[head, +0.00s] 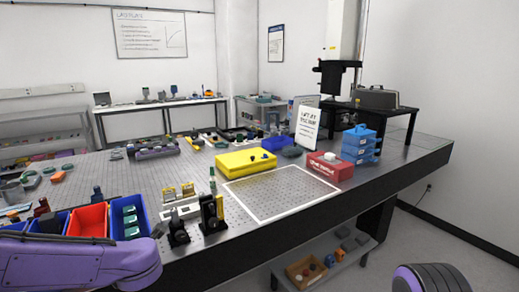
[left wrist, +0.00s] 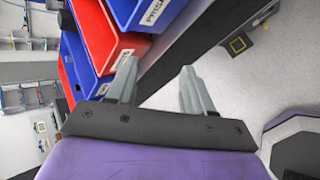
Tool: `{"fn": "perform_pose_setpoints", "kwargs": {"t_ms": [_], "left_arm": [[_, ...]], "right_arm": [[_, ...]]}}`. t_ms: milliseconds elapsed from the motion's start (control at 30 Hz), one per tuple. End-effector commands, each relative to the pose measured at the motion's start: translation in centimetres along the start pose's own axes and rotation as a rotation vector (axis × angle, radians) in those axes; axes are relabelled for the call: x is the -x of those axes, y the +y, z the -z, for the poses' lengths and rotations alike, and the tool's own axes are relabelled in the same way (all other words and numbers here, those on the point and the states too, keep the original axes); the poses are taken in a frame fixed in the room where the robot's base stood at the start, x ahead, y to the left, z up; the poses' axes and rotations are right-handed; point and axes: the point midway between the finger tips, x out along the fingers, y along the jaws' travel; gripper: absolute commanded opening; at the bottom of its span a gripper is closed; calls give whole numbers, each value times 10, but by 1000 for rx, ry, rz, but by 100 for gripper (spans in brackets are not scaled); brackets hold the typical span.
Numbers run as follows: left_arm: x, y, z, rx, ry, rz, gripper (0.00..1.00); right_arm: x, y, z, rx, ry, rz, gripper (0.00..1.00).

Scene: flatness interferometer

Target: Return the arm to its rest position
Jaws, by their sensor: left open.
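My left arm (head: 80,262), purple, comes in at the lower left of the head view, in front of the bins at the table's near edge. Its gripper does not show there. In the left wrist view my left gripper (left wrist: 160,88) is open, with two grey fingers apart and nothing between them. The fingertips lie close to the blue and red bins in the picture; whether they touch I cannot tell. My right gripper is in neither view.
A red bin (head: 87,221) and a blue bin (head: 131,216) stand at the table's near left edge. Black optic mounts (head: 211,214) stand to their right. A white-outlined area (head: 279,193) of the perforated table is empty.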

Motion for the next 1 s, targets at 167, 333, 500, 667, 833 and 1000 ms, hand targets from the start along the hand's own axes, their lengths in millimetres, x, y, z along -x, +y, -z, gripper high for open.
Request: {"fn": "perform_pose_setpoints", "kwargs": {"t_ms": [167,333,500,667,833,1000], "left_arm": [[-56,-121,50,-875,-140,-68,52],[-70,-237,150,-1569,-304,51,52],[-60,-299,262,-1936,-381,250,52],[-53,-320,314,-2051,-373,361,52],[-51,-323,319,-2051,-373,378,52],[-52,-323,318,-2048,-373,377,52]], "right_arm": [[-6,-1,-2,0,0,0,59],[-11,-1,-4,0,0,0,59],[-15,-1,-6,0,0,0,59],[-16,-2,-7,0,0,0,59],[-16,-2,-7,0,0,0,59],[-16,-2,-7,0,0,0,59]]}}
